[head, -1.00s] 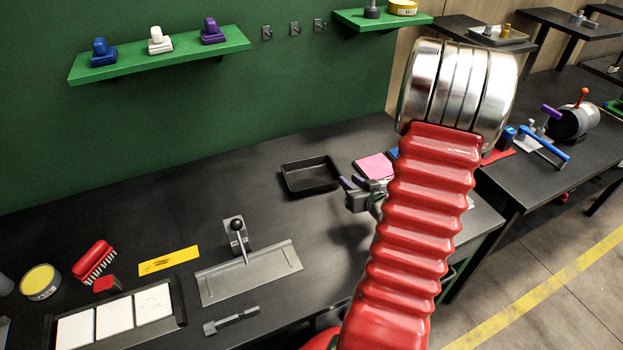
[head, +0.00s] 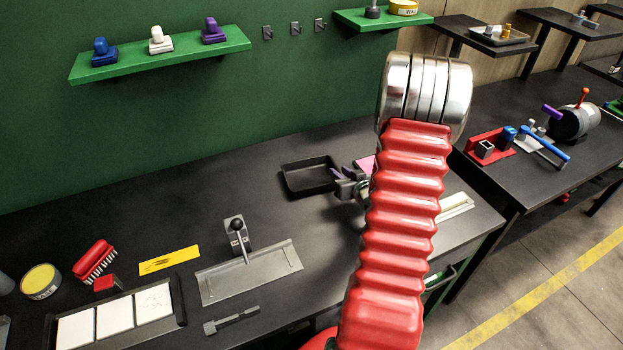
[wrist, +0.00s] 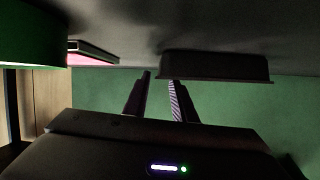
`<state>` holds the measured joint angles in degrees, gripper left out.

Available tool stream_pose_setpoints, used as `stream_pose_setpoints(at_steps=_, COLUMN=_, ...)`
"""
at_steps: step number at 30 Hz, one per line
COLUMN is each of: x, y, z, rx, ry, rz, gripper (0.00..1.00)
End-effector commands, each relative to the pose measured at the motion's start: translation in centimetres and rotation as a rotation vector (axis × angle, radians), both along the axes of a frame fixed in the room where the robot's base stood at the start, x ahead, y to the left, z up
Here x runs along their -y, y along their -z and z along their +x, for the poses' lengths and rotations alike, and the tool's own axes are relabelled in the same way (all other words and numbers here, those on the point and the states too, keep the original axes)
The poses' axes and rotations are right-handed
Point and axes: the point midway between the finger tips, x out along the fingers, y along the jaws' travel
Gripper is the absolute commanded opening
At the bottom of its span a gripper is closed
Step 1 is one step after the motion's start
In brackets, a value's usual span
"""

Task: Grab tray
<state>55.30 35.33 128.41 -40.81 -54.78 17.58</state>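A black rectangular tray (head: 308,178) lies on the dark table near the green wall in the head view. It looks empty. In the wrist view, the tray's dark side (wrist: 215,68) shows to the right of the fingers. My gripper (head: 341,173) is close to the tray's right edge in the head view. Its two purple-grey fingers (wrist: 159,77) stand apart with nothing between them. I cannot tell whether a finger touches the tray. My red arm hides part of the table to the right.
A pink pad (head: 365,165) lies just right of the tray, partly hidden by my arm. A metal plate with a black-knobbed lever (head: 250,275), a yellow strip (head: 169,260) and a red brush (head: 94,260) are on the table's left.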

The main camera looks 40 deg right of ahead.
Motion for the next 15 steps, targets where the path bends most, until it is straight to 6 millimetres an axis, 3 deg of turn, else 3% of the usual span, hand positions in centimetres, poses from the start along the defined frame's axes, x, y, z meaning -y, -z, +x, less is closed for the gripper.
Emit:
stream_pose_setpoints(at_steps=9, x=1.4, y=1.5, z=3.4, rx=-0.001, ry=-0.001, rz=0.001, gripper=0.24)
stream_pose_setpoints(at_steps=15, x=1.7, y=1.8, z=4.0, rx=0.000, ry=0.001, rz=0.001, gripper=0.24)
